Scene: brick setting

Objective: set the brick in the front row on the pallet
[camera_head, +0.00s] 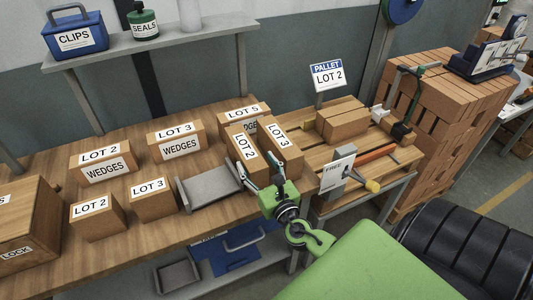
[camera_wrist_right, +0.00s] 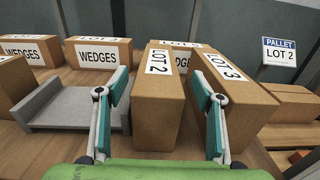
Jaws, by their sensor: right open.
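The wooden pallet (camera_head: 375,148) is on the right, with a PALLET LOT 2 sign (camera_head: 327,76) behind it. Brown bricks (camera_head: 342,120) sit in its back part; its front slats look bare. A brown brick labelled LOT 2 (camera_head: 243,150) stands on the wooden table, close beside one labelled LOT 3 (camera_head: 281,147). My right gripper (camera_head: 264,183) is open at their near end. In the right wrist view, its fingers (camera_wrist_right: 161,97) spread either side of the LOT 2 brick (camera_wrist_right: 158,112), the right finger overlapping the LOT 3 brick (camera_wrist_right: 232,105). Contact is unclear. My left gripper is not in view.
A grey tray (camera_head: 208,189) lies left of the LOT 2 brick. Other labelled blocks (camera_head: 98,218) stand farther left. A FREE card (camera_head: 337,174) and an orange bar (camera_head: 379,153) are near the pallet. A tall brick stack (camera_head: 440,110) stands right.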

